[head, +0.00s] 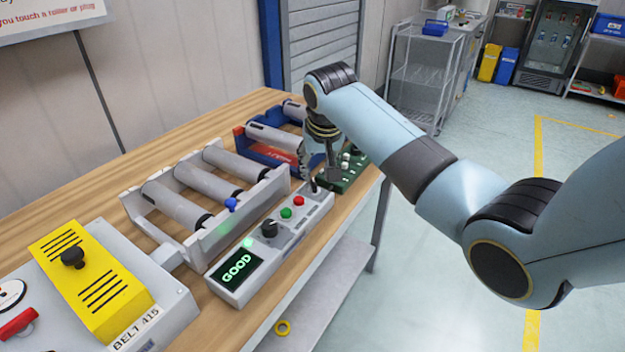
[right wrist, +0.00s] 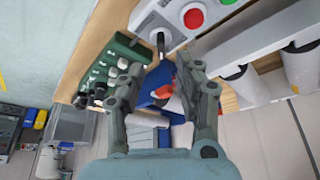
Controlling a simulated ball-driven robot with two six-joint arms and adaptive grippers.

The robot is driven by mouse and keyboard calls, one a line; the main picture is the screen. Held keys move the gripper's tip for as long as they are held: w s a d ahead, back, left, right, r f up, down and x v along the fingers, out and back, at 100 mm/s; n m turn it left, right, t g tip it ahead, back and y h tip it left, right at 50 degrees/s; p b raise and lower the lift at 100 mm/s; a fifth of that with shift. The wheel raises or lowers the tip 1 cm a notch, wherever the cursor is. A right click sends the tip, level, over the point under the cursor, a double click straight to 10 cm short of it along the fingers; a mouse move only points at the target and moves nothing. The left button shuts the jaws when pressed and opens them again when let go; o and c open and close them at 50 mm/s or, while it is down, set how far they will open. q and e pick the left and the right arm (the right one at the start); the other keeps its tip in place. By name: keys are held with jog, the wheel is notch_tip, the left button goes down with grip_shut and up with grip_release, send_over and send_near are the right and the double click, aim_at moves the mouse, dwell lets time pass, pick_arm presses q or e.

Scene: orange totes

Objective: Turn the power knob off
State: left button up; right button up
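A grey control box (head: 245,285) lies along the front of the wooden table, with a lit "GOOD" display, a black round knob (head: 270,229), a green button (head: 286,213) and a red button (head: 299,201). A small black lever-like control (head: 313,188) is at its far end; in the right wrist view this control (right wrist: 160,42) stands just beyond my fingertips. I cannot read which control is labelled power. My right gripper (head: 320,178) hovers over that far end; in its wrist view the gripper (right wrist: 162,72) is open, with nothing between its fingers. My left gripper is not in view.
A green box with several knobs (head: 347,171) sits close beside the right gripper. Rollers in a grey frame (head: 225,232) run behind the control box. A grey unit with a yellow cover (head: 100,268) stands at the near left. The floor to the right is open.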

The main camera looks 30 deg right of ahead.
aim_at(314, 182)
jog(key=x, duration=0.6)
jog(key=shift+w+f, duration=0.1)
jog(key=shift+a, duration=0.1)
grip_shut()
